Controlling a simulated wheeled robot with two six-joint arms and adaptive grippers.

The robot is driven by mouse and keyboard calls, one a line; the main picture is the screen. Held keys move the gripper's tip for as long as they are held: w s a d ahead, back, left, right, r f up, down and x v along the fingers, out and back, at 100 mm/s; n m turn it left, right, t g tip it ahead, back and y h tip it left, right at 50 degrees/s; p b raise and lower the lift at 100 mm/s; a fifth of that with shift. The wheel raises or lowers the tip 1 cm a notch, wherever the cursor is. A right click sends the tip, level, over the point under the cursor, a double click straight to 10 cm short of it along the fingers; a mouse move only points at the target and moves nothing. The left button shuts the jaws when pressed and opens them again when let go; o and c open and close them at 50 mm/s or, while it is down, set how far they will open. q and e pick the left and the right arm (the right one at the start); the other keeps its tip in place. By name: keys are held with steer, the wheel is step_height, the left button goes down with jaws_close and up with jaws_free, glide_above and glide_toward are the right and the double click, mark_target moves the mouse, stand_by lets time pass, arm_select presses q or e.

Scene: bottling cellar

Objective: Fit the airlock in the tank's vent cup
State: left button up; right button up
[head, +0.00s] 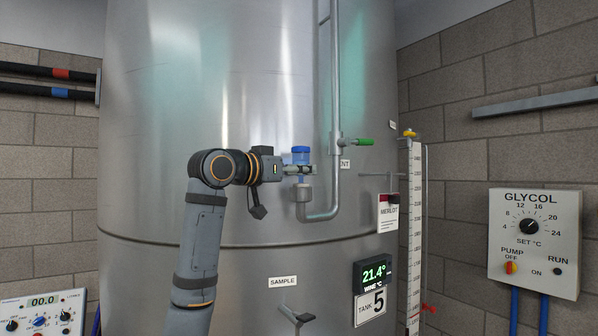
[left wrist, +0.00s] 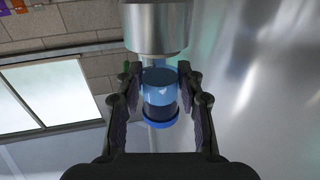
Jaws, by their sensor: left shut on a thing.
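The airlock (head: 301,151) is a small clear-blue cylinder with a darker blue cap, held upright in the head view. My left gripper (head: 300,170) is shut around its body, coming from the left. The vent cup (head: 304,193) is a grey metal cup on the bent end of the vent pipe, directly below the airlock. In the left wrist view the airlock (left wrist: 160,92) sits between both fingers, and the vent cup (left wrist: 154,28) is close to its end at the top of the picture. I cannot tell whether the stem is inside the cup. My right gripper is out of view.
The steel tank (head: 180,130) fills the middle. The vent pipe (head: 335,90), with its green-handled valve (head: 362,142), runs close on the right of the gripper. A sample tap (head: 297,317) is below. The glycol box (head: 535,240) is on the right wall.

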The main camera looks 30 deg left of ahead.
arm_select(q)
steer(key=shift+d, duration=0.1)
steer(key=o, duration=1.2)
steer(key=shift+w, duration=0.1)
steer(key=shift+r, duration=0.1)
steer(key=shift+s+b, duration=0.4)
steer(key=shift+s, duration=0.1)
steer(key=s+b, duration=0.1)
steer(key=s, duration=0.2)
steer(key=s+a+b, duration=0.1)
steer(key=s+b, duration=0.1)
steer(key=s, duration=0.2)
steer(key=s+a+b, duration=0.1)
steer(key=s+b, duration=0.1)
steer(key=s, duration=0.2)
